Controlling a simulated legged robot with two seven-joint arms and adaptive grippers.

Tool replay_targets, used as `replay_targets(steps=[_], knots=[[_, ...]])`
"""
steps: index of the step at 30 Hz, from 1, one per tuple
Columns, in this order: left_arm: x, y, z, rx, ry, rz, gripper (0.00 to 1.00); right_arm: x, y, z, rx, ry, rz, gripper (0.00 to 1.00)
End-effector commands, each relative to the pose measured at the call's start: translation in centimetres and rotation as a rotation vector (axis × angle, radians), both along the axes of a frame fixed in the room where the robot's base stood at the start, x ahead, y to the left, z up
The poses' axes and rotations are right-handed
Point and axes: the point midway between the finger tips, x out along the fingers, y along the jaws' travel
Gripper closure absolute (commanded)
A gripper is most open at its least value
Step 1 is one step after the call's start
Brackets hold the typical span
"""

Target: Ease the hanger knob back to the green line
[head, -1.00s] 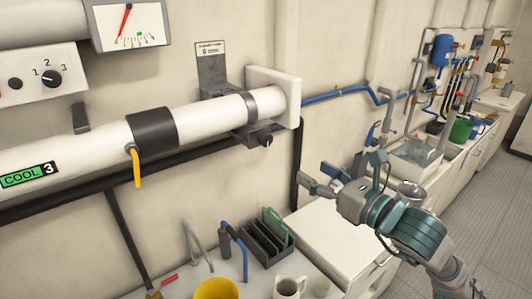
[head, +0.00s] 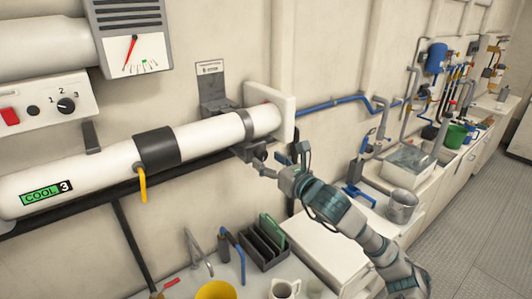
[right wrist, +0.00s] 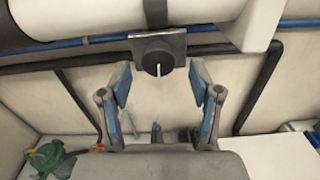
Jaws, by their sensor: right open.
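The hanger knob (right wrist: 158,55) is a dark round knob with a white pointer mark that points down in the right wrist view. It sits on a grey plate under the white pipe; in the head view the hanger bracket (head: 246,146) clamps the pipe near its right end. My right gripper (right wrist: 160,82) is open, its two fingers apart on either side below the knob, with nothing between them. In the head view my right gripper (head: 279,162) is just below and right of the bracket. The gauge (head: 137,54) has a red needle and a small green mark, with the needle left of the mark.
The white pipe (head: 212,135) and a blue pipe (head: 340,103) run along the wall. A dark rack (head: 264,247), a mug (head: 285,288) and a yellow container (head: 216,290) stand on the counter below. A bucket (head: 402,207) stands at right.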

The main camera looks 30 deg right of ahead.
Motion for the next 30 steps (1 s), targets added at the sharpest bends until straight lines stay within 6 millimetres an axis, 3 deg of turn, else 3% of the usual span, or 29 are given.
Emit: replay_targets(steps=[6, 15, 16, 23, 28, 30], knots=[[-1.2, 0.2, -1.0, 0.0, 0.005, -0.002, 0.34, 2.2, 0.1, 0.1, 0.0, -0.001, -0.001, 0.36], [-1.4, 0.2, -1.2, 0.002, 0.006, -0.003, 0.34, 2.5, 0.2, 0.0, -0.001, -0.001, -0.001, 0.36], [-1.4, 0.2, -1.2, 0.002, 0.007, -0.003, 0.34, 2.5, 0.1, 0.0, -0.001, -0.001, -0.001, 0.39], [-1.4, 0.2, -1.2, 0.002, 0.007, -0.003, 0.34, 2.5, 0.1, 0.0, 0.0, 0.0, -0.001, 0.96], [-1.4, 0.2, -1.4, 0.003, 0.012, -0.003, 0.34, 2.5, 0.1, -0.1, -0.017, -0.002, -0.002, 0.96], [-0.3, 0.0, -0.5, -0.001, -0.002, 0.001, 0.34, 2.5, 0.1, -0.2, -0.053, -0.007, -0.001, 0.96]])
